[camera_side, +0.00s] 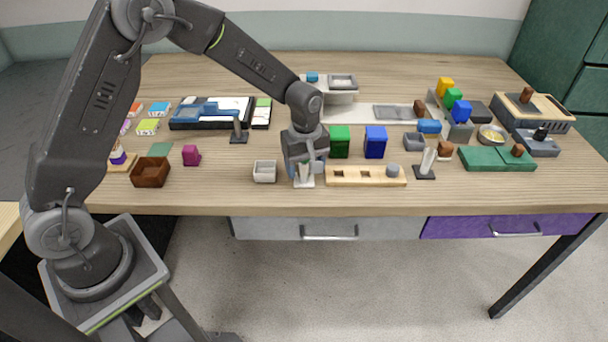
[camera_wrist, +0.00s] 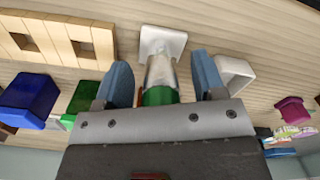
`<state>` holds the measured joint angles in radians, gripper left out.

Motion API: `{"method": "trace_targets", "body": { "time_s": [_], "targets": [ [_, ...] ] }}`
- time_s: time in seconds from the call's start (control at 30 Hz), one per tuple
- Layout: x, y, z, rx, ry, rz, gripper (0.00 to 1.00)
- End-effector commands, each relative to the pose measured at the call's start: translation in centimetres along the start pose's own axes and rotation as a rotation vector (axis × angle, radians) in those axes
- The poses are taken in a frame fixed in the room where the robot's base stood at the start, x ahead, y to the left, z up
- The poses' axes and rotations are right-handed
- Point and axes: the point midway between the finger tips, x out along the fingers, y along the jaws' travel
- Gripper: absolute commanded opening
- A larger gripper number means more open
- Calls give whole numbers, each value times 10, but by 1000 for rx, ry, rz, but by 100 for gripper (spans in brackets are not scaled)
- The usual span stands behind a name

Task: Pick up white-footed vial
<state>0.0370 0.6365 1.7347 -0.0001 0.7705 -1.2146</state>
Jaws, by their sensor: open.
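The white-footed vial shows in the wrist view, with its square white foot (camera_wrist: 162,41) on the table and its clear glass body (camera_wrist: 160,72) rising toward me. A green part (camera_wrist: 160,96) shows at its near end. My gripper (camera_wrist: 164,78) is open, with one blue finger on each side of the glass and visible gaps between. In the side view my gripper (camera_side: 304,170) points down at the front of the table, over the white foot (camera_side: 304,182). The gripper hides most of the vial there.
A wooden block with square holes (camera_side: 345,176) stands close on the right. A small white open box (camera_side: 265,171) is close on the left. Green (camera_side: 340,143) and blue (camera_side: 375,142) blocks stand behind. A dark-footed piece (camera_side: 425,165) stands further right. The table's front edge is near.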

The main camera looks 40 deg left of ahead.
Motion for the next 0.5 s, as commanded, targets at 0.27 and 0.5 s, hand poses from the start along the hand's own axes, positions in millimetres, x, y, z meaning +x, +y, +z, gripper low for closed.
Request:
{"method": "trace_targets", "body": {
  "time_s": [0.27,0.5],
  "targets": [
    [0,0,0,0,0,0,55],
    [0,0,0,0,0,0,32]
  ]
}}
